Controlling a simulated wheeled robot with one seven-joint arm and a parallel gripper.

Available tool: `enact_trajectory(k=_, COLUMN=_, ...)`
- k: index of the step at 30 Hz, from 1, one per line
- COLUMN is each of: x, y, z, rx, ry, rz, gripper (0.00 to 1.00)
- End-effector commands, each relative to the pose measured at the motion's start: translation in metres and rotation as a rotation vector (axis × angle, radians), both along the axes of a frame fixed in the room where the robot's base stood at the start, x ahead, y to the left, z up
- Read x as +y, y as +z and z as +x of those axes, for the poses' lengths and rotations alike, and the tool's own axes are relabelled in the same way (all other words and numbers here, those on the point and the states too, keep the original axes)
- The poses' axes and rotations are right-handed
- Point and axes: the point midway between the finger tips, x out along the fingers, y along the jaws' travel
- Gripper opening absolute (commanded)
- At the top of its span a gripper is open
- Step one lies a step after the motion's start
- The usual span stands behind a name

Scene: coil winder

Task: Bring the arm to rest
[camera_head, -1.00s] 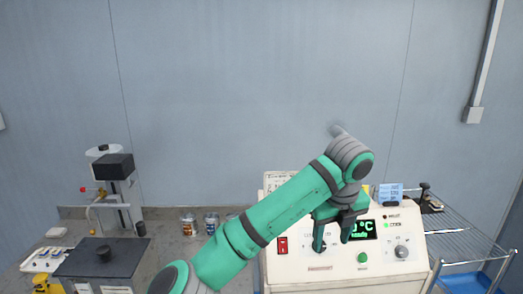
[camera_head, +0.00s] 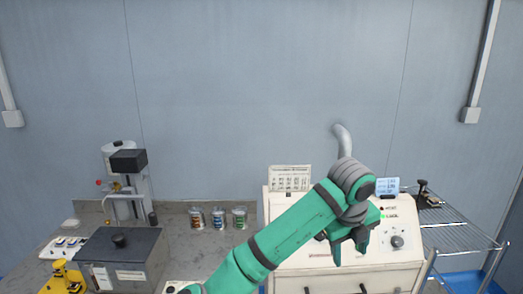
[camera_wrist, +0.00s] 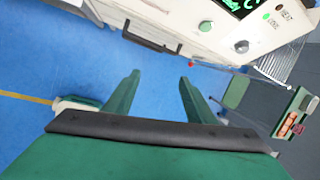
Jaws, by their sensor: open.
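My green arm reaches across the head view, bent at a grey joint. My gripper (camera_head: 349,256) hangs from it with the fingers pointing down, in front of the white control box (camera_head: 398,268). The wrist view shows the two green fingers (camera_wrist: 160,76) spread apart with nothing between them. Blue floor shows beyond them, and the box front (camera_wrist: 185,25) with its handle and knobs lies at the top. The arm hides much of the box's panel in the head view.
A grey bench holds three small tins (camera_head: 219,219), a dark-topped box (camera_head: 119,255) and a stand device (camera_head: 127,180) on the left. A wire rack (camera_head: 462,240) stands right of the control box. Open floor lies below the gripper.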

Motion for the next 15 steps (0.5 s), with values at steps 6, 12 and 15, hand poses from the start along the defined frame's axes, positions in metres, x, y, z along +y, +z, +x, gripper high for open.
enact_trajectory(k=6, x=-0.029, y=-0.027, z=-0.003, rx=0.024, ry=0.054, rz=-0.158, gripper=0.50)
enact_trajectory(k=12, x=-0.064, y=-0.058, z=-0.006, rx=0.069, ry=0.165, rz=-0.390, gripper=0.50)
enact_trajectory(k=15, x=-0.081, y=-0.071, z=-0.009, rx=0.100, ry=0.230, rz=-0.512, gripper=0.50)
